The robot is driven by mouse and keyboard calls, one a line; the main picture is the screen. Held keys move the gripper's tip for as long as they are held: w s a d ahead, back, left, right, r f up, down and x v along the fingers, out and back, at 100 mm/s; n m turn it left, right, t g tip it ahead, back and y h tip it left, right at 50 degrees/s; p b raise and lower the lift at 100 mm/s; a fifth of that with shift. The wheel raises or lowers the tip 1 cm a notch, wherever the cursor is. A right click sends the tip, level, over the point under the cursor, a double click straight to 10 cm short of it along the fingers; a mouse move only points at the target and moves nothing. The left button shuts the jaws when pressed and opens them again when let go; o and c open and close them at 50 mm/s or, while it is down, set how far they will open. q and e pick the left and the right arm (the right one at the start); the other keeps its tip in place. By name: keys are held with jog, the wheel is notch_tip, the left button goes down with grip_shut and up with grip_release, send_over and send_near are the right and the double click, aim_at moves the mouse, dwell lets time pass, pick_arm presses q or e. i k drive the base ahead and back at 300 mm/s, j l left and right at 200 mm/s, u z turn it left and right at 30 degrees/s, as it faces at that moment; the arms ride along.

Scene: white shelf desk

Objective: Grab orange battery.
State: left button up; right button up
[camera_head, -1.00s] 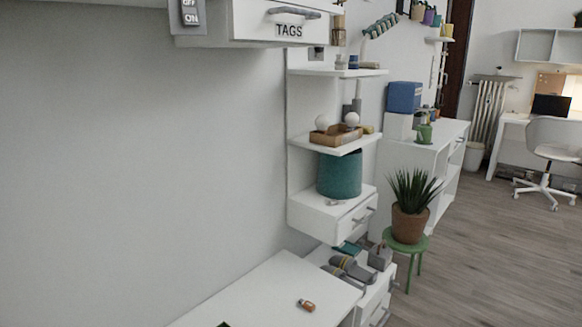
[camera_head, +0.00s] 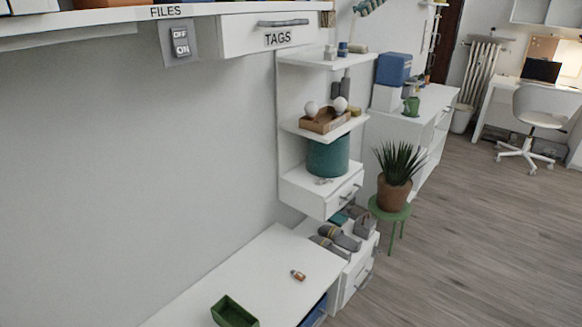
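A small orange battery (camera_head: 298,275) with a pale end lies on its side on the white desk top (camera_head: 262,262), near the desk's right edge. Nothing touches it. Neither of my grippers shows in the head view.
A dark green open box (camera_head: 234,312) stands on the desk at the bottom, left of the battery. To the right are a white drawer unit (camera_head: 353,284) with grey shoes (camera_head: 340,238) on top, and a potted plant (camera_head: 395,180) on a green stool (camera_head: 390,210). A labelled shelf (camera_head: 232,40) overhangs at top left.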

aim_at(299, 276)
jog(key=l+u, duration=0.15)
jog(key=u, duration=0.15)
jog(key=i+l+u, duration=0.1)
jog(key=u, duration=0.2)
jog(key=i+l+u, duration=0.2)
jog(key=l, duration=0.55)
jog(key=l+u, duration=0.2)
jog(key=l, duration=0.55)
jog(key=i+l+u, duration=0.2)
jog(key=l, duration=0.6)
jog(key=k, duration=0.1)
